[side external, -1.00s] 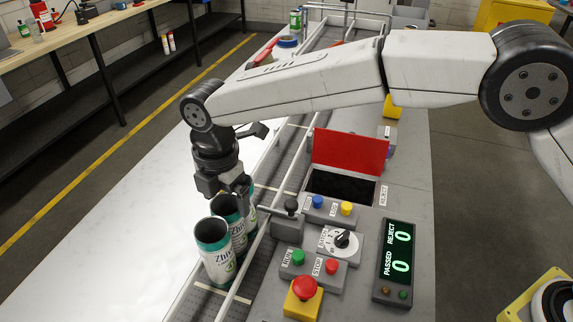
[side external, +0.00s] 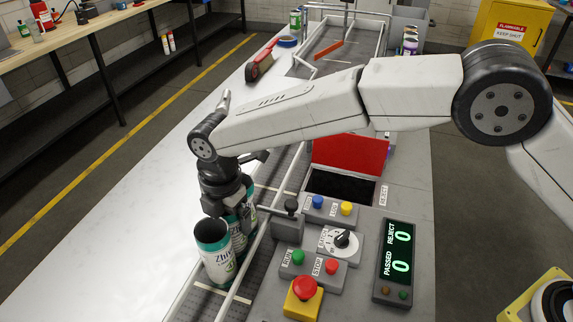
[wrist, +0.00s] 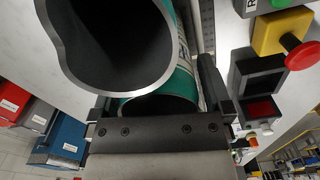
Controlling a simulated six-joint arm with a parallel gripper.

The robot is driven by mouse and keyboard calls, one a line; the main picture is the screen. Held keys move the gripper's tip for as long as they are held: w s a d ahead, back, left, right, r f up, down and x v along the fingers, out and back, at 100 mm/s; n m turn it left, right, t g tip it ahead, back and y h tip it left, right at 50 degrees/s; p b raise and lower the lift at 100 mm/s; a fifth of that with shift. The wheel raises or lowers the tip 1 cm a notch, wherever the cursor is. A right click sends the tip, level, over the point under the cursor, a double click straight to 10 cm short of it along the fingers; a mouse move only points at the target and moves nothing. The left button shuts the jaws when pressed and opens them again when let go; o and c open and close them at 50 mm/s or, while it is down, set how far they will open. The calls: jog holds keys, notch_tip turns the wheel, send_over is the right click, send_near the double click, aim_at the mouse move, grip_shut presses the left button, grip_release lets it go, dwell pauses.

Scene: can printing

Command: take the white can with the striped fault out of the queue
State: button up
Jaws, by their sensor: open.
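Several white cans with green top bands stand open-ended in a row on the conveyor. The front can (side external: 218,266) is clear of my gripper in the side view. The middle can (side external: 239,240) is partly hidden behind it and under my gripper (side external: 229,213); another can (side external: 252,218) shows only partly behind. My gripper is open, low over the row. In the wrist view, my gripper (wrist: 155,108) has one finger on each side of a green-banded can (wrist: 183,83), and another can's wide open mouth (wrist: 112,45) fills the top. I cannot see a striped fault on any can.
Rails (side external: 242,268) run along the conveyor. To the right, a reject bin (side external: 340,187) stands open with its red lid (side external: 350,154) raised. Buttons, a dial, a red emergency stop (side external: 303,289) and a counter panel (side external: 398,250) reading zeros lie nearby.

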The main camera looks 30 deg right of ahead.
jog(key=c, duration=1)
jog(key=shift+o, duration=0.2)
jog(key=shift+r, duration=0.1)
jog(key=shift+r, duration=4.95)
